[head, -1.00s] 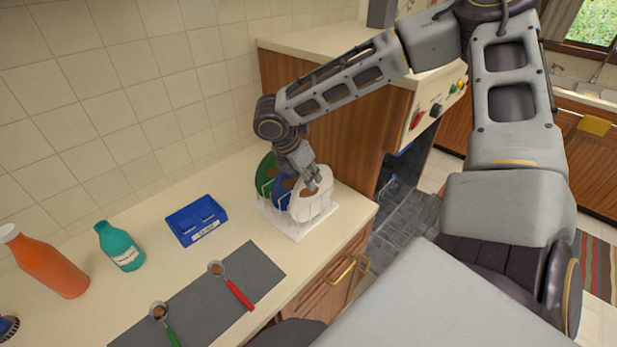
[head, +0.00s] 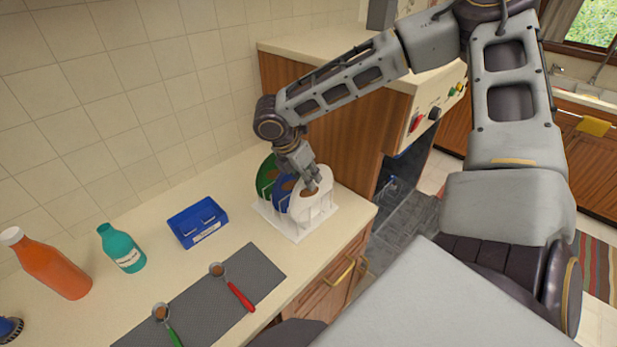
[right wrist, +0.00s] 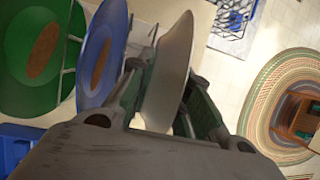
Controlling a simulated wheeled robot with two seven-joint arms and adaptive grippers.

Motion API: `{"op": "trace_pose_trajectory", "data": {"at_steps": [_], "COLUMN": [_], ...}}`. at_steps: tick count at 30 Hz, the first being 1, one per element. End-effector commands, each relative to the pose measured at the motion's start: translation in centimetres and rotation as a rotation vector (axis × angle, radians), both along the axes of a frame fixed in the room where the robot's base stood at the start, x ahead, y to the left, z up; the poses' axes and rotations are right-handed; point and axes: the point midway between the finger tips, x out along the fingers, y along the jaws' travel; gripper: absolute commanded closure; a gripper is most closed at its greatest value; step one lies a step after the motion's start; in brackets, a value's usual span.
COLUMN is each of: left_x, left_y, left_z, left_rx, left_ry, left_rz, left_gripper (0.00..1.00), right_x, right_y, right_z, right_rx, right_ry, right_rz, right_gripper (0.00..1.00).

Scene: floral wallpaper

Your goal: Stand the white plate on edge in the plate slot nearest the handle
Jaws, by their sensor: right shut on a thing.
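The white plate (head: 317,206) stands on edge at the right end of the white plate rack (head: 269,214), beside the blue plate (head: 284,194) and the green plate (head: 267,177). My right gripper (head: 313,187) reaches down over the rack and is shut on the white plate's upper edge. In the right wrist view the white plate (right wrist: 170,75) sits between the fingers, with the blue plate (right wrist: 101,50) and green plate (right wrist: 30,60) to its left. The plate's lower edge is among the rack's wires; I cannot tell whether it is fully seated. My left gripper is not in view.
A blue bin (head: 197,222) stands left of the rack. A grey mat (head: 215,300) holds a red-handled scoop (head: 236,290) and a green-handled one (head: 166,322). A wooden cabinet (head: 330,125) rises behind the rack.

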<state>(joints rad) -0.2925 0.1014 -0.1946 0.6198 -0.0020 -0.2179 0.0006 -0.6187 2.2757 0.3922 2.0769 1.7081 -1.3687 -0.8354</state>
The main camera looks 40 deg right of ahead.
Motion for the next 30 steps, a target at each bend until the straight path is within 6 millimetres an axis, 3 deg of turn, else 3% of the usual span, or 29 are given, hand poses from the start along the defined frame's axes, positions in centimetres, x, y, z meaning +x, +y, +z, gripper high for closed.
{"op": "trace_pose_trajectory", "data": {"at_steps": [30], "left_x": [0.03], "left_y": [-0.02], "left_z": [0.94], "left_rx": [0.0], "left_ry": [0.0], "left_rz": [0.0], "left_gripper": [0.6], "right_x": [0.01], "right_y": [0.0], "right_z": [0.81], "right_rx": [0.0], "right_ry": [0.0], "right_rz": [0.0], "right_gripper": [1.0]}}
